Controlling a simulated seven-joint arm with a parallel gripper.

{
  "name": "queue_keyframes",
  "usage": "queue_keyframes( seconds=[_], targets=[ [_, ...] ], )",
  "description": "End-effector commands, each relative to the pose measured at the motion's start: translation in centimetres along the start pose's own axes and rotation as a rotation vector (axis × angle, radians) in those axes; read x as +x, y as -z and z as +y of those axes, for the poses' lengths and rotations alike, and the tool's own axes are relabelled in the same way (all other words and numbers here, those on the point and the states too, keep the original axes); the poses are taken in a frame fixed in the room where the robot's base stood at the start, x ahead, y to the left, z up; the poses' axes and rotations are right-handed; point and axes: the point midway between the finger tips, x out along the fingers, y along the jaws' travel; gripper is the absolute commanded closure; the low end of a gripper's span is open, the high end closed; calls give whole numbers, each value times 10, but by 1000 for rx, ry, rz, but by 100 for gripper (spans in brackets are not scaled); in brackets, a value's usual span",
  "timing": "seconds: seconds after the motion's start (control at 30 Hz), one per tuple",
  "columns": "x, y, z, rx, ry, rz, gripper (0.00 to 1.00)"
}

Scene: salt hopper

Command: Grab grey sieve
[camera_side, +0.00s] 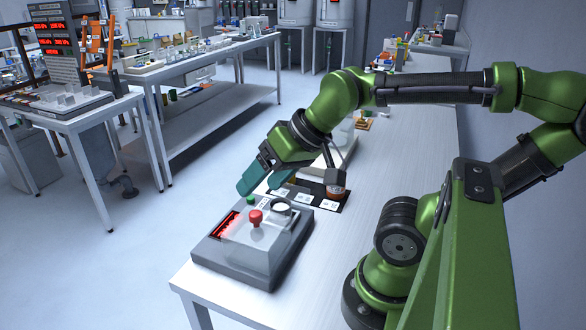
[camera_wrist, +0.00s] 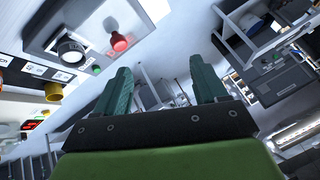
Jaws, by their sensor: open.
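My gripper (camera_side: 264,182) is open, with its two teal fingers apart and nothing between them. It hangs over the far edge of a grey control box, and the fingers also show in the wrist view (camera_wrist: 160,66). A round pale disc with a dark rim (camera_side: 280,208) sits on the box top, and it shows in the wrist view (camera_wrist: 71,49) to the left of the fingers. I cannot tell whether this disc is the grey sieve. No other thing is clearly a sieve.
The grey box (camera_side: 232,256) carries a red knob (camera_side: 256,216), a green button (camera_side: 250,200) and a red display (camera_side: 226,225). Behind it, a black strip with white labels (camera_side: 303,198) holds an amber jar (camera_side: 336,192). The white table (camera_side: 345,232) is bare right of the box.

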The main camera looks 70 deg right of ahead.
Motion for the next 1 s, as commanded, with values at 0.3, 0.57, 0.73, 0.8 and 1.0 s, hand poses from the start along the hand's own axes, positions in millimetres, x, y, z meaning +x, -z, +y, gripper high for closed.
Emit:
queue_keyframes(
  seconds=[0.3,0.57,0.73,0.8,1.0],
  targets=[
    [29,46,61,48,-202,-164,28],
    [37,89,145,-257,-298,-505,28],
    [26,96,149,-445,-262,-595,28],
    [26,93,149,-479,-247,-612,28],
    [47,78,158,-497,-236,-622,28]
  ],
)
